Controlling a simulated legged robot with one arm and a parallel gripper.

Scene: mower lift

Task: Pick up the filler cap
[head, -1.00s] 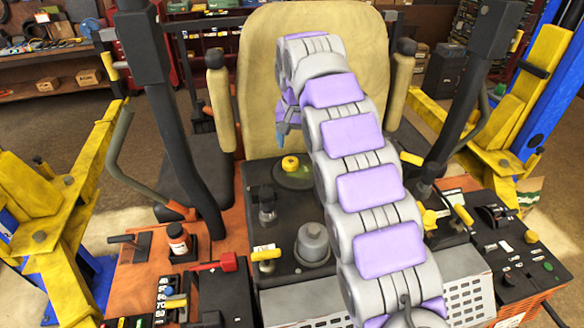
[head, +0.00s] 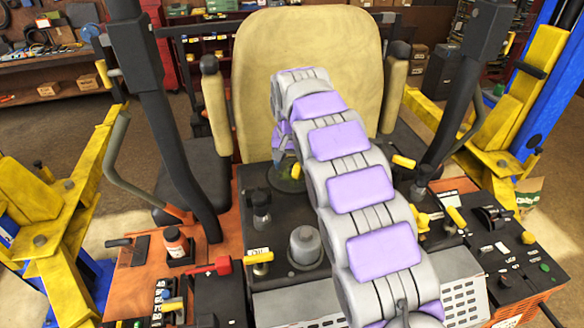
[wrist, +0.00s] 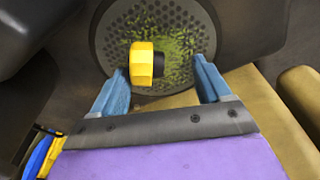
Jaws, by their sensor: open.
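The yellow filler cap (wrist: 143,64) has a short black neck and shows in the wrist view in front of a round, dark perforated disc (wrist: 110,40) with green clippings on it. My gripper (wrist: 159,67) is open, with its blue fingers on either side of the cap in that view. The cap appears closer to the left finger, with a wider gap on the right. I cannot tell how far the fingertips are from it in depth.
The tan seat (head: 300,50) stands close behind my gripper. A grey domed knob (head: 305,243) and a black fitting (head: 261,208) rise from the black deck in front. Dark posts (head: 165,130) and yellow lift arms (head: 75,200) flank the mower.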

